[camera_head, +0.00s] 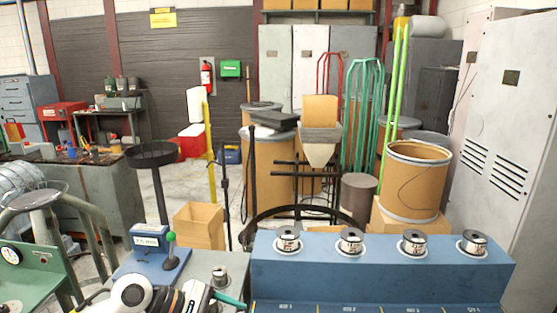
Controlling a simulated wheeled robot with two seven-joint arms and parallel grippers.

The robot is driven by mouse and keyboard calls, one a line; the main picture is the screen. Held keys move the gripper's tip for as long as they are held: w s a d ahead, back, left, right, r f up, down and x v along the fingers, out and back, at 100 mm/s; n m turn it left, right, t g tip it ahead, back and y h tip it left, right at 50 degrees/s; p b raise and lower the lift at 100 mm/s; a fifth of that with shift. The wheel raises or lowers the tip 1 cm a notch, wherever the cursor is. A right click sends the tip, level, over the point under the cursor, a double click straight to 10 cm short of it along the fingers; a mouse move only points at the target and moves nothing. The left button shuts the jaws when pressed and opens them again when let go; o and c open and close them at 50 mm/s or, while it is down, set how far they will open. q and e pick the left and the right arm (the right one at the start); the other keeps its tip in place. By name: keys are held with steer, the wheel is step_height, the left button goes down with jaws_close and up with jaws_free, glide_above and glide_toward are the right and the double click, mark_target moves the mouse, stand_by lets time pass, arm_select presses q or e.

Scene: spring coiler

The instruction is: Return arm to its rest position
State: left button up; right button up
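My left arm comes in at the bottom left, white with dark bands, low over the front edge of the grey table (205,262). My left gripper (222,299) is at its right end, partly cut off by the bottom edge, with a teal tip pointing right; whether it is open or shut does not show. A small metal spool (219,278) stands on the grey table just behind the gripper. Several wire spools, among them the leftmost one (288,240), stand in a row on the blue bench (385,272). My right gripper is not in view.
A blue box with a green-knobbed lever (171,250) stands on the table behind my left arm. A green machine with a gauge (30,272) is at the far left. Cardboard drums (413,182) and a grey cabinet (500,130) stand behind the bench. The bench's front strip is clear.

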arm_select(q)
steer(key=s+d+r+n+t+h, duration=0.2)
steer(key=d+r+n+t+h, duration=0.1)
steer(key=d+r+n+h, duration=0.35)
steer(key=w+a+r+n+t, duration=0.1)
steer(key=a+r+n+t, duration=0.3)
steer(key=n+t, duration=0.7)
steer(key=s+a+f+n+y, duration=0.1)
steer(key=a+f+n+y, duration=0.65)
steer(key=n, duration=0.65)
steer(key=s+a+f+n+y, duration=0.1)
steer(key=a+f+n+y, duration=0.35)
steer(key=n+y, duration=0.8)
steer(key=s+a+f+n+g+h, duration=0.1)
steer(key=s+f+n+g, duration=0.55)
steer(key=s, duration=0.45)
steer(key=s+f+n+g+h, duration=0.2)
steer(key=s+f+n+g, duration=0.5)
steer(key=s, duration=0.4)
step_height(320, 180, down, 26)
steer(key=m, duration=0.1)
steer(key=s+a+f+g, duration=0.1)
steer(key=s+a+f, duration=0.2)
steer(key=s+f, duration=1.4)
steer(key=shift+s, duration=0.15)
